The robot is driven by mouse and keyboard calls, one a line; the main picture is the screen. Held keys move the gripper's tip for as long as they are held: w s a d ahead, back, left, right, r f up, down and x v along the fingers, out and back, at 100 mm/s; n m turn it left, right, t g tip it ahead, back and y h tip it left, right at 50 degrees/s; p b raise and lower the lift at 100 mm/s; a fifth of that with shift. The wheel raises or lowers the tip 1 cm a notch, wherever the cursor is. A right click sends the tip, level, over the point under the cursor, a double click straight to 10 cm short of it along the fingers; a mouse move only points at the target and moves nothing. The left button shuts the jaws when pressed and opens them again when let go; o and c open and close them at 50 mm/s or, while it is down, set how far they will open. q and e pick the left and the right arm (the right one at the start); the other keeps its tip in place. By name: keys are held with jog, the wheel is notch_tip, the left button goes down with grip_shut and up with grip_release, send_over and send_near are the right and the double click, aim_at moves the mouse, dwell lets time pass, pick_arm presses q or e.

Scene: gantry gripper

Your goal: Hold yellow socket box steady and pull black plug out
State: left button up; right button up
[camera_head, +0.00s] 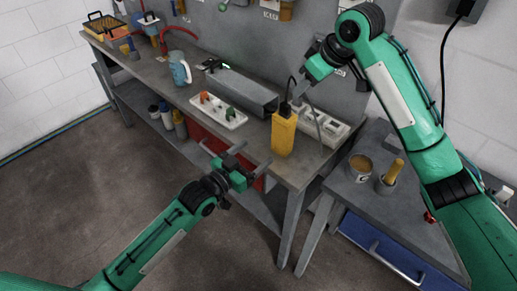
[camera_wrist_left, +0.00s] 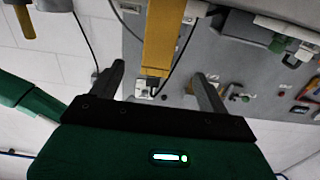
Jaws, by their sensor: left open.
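The yellow socket box (camera_head: 284,134) stands upright near the front edge of the workbench. The black plug (camera_head: 285,109) sits in its top, with a black cable rising from it. My left gripper (camera_head: 237,153) is open and empty, in front of the bench to the left of the box. In the left wrist view the yellow box (camera_wrist_left: 159,38) lies beyond the gap between the two spread fingers (camera_wrist_left: 160,80), apart from them. My right gripper (camera_head: 302,87) is above and slightly right of the plug, near the cable. Whether its fingers are open or touch the cable is unclear.
A white power strip (camera_head: 326,127) lies right of the box. A white board with coloured plugs (camera_head: 218,112) and a grey channel (camera_head: 240,90) lie left of it. A blue mug (camera_head: 180,68) stands further left. A side table (camera_head: 350,190) holds a tin and a yellow-handled tool.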

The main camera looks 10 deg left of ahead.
aim_at(278, 134)
pick_arm(q)
jog(key=x, duration=1.3)
jog(key=shift+w+d+r, duration=0.1)
jog(key=shift+w+d, duration=0.15)
jog(key=shift+w, duration=0.05)
jog(key=shift+c, duration=0.5)
jog(key=c, duration=1)
pick_arm(e)
jog(key=shift+o, duration=0.7)
jog(key=a, duration=0.1)
jog(key=w+a+g+h, duration=0.2)
jog(key=a, duration=0.1)
jog(key=shift+r, duration=0.15)
jog(key=f+h, duration=0.1)
jog(key=f, duration=0.2)
jog(key=w+f+g, duration=0.1)
jog(key=f, duration=0.3)
jog(key=f+h, duration=0.1)
jog(key=f, duration=0.2)
jog(key=shift+w+a+f+h, duration=0.2)
jog(key=shift+a+h, duration=0.1)
jog(key=shift+a, duration=0.05)
